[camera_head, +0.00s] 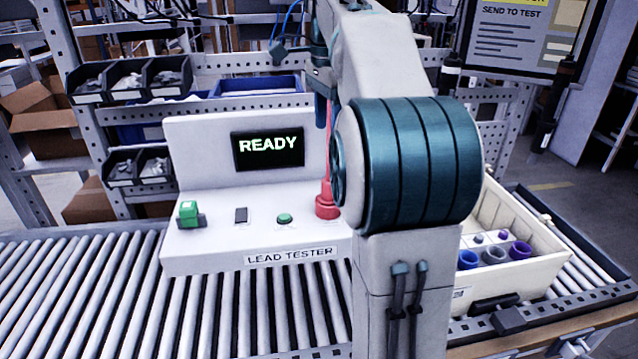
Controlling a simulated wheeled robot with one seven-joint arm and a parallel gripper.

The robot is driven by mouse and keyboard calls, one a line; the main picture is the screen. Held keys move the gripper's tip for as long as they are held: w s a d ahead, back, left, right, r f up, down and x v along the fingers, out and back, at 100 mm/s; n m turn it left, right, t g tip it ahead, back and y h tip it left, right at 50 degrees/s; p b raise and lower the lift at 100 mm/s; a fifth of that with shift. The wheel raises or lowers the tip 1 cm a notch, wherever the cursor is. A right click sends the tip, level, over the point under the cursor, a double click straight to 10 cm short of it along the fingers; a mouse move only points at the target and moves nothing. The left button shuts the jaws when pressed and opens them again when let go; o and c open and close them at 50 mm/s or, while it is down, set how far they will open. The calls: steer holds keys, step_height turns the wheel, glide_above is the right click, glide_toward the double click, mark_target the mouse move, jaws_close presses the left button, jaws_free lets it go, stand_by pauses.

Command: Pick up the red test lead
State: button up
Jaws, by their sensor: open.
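The red test lead (327,197) stands upright at the right end of the white lead tester (200,255), in a round red base. Its thin upper part rises beside my arm, which hides some of its right side. My gripper (323,112) points down at the top of the lead, left of my large arm joint. Its jaws are open, and only part of them shows. I cannot tell whether the lead's top is between the fingers. The tester's screen (268,148) reads READY.
A green button block (188,213), a dark switch (241,215) and a round green button (285,218) sit on the tester. It stands on a roller conveyor (90,290). A cream crate (540,262) with blue, grey and purple cups is at right. Dark bins (167,76) hang behind.

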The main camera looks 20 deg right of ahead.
mark_target(328, 180)
step_height(328, 180, down, 13)
steer(key=shift+d+f+b, duration=0.1)
steer(key=shift+f+b, duration=0.1)
steer(key=shift+b, duration=0.35)
steer(key=c, duration=1.1)
